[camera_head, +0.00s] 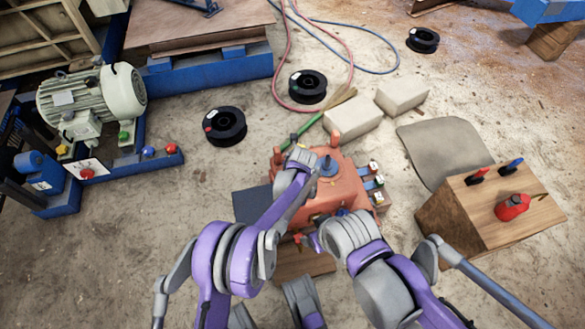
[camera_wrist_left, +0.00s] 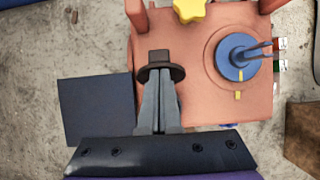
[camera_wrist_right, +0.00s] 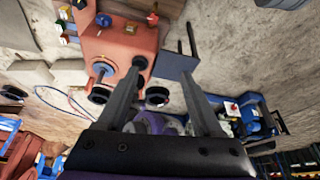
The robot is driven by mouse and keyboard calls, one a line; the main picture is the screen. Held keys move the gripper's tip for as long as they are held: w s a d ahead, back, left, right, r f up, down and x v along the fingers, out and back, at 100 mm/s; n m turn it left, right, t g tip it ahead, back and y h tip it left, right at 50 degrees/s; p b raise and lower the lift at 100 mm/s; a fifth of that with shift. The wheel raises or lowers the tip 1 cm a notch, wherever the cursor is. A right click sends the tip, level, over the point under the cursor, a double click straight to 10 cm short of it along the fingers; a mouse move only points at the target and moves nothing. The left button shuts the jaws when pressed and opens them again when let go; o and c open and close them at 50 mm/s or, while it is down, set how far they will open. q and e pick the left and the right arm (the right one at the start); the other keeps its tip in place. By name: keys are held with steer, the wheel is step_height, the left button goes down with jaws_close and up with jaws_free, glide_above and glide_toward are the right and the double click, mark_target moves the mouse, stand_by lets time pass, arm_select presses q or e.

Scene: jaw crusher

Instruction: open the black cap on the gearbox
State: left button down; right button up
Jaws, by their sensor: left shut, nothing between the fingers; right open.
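The orange-red gearbox (camera_head: 340,172) sits on the floor in the middle of the head view. In the left wrist view, the black cap (camera_wrist_left: 160,57) has a square top and a round flange, at the gearbox's left edge. My left gripper (camera_wrist_left: 160,84) is shut and empty, with its fingertips right at the flange; I cannot tell whether they touch it. A blue round part (camera_wrist_left: 235,58) with a lever is on the gearbox to the cap's right. My right gripper (camera_wrist_right: 164,68) is open and empty, with the gearbox (camera_wrist_right: 118,44) beyond its left finger. My left wrist hides part of the gearbox in the head view.
A dark flat plate (camera_wrist_left: 97,110) lies beside the gearbox. A yellow star-shaped knob (camera_wrist_left: 189,9) is on top of the gearbox. A wooden block (camera_head: 480,215) with a red bottle stands at right. Black spools (camera_head: 225,126), pale bricks (camera_head: 353,117) and a motor (camera_head: 85,98) surround the area.

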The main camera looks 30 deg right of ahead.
arm_select(q)
steer(key=shift+w+r, duration=0.1)
steer(key=shift+w, duration=0.15)
